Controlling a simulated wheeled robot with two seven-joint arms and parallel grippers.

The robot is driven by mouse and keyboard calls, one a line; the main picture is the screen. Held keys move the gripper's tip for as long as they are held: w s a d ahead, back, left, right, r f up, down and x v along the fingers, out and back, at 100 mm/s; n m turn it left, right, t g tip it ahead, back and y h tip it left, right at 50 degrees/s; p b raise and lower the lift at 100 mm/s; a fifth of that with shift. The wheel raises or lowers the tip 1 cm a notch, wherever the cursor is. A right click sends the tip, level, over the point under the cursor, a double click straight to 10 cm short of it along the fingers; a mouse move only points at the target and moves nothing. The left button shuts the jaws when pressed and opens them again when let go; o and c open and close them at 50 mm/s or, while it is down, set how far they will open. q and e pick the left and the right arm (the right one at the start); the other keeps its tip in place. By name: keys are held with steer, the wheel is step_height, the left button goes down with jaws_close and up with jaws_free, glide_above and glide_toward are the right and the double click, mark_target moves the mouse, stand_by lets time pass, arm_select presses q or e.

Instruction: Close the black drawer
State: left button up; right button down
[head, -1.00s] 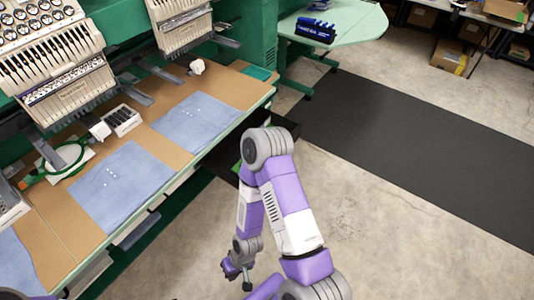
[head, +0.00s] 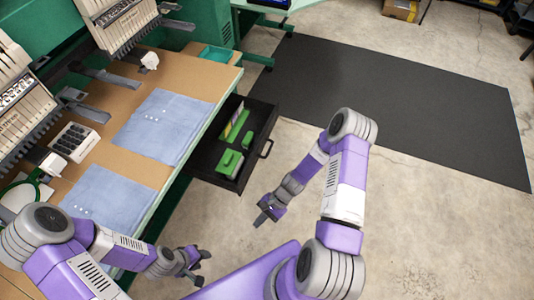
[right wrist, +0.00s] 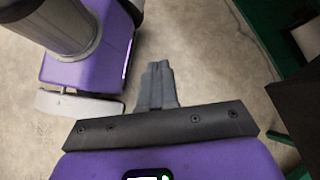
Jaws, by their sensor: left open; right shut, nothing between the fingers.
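The black drawer (head: 262,118) stands pulled out to the right from under the machine table in the head view. Its front with a handle (head: 266,149) faces right, toward the open floor. Green items (head: 230,162) lie inside it. My right gripper (head: 261,220) is shut and empty, below and right of the drawer front and apart from it. In the right wrist view its fingers (right wrist: 157,78) are together over bare floor. A dark surface at that view's right edge may be the drawer. My left gripper (head: 203,268) is open and empty beside the table's front edge.
The table (head: 215,65) carries blue cloths (head: 165,125), a small box of black items (head: 75,143) and embroidery heads. A black mat (head: 400,100) lies on the floor at the back right. The concrete floor right of the drawer is clear.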

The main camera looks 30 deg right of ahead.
steer(key=w+d+r+m+t+y, duration=0.1)
steer(key=w+d+m+t+y, duration=0.35)
steer(key=w+d+m, duration=0.2)
steer(key=m+t+h+b, duration=0.2)
steer(key=m+t, duration=0.6)
steer(key=t, duration=0.2)
glide_toward(257, 151)
steer(key=x, duration=0.2)
steer(key=b+x, duration=0.1)
steer(key=x, duration=0.1)
steer(key=b+x, duration=0.1)
steer(key=x, duration=0.2)
steer(key=shift+d+f, duration=0.2)
steer(key=shift+f, duration=0.1)
steer(key=shift+w, duration=0.1)
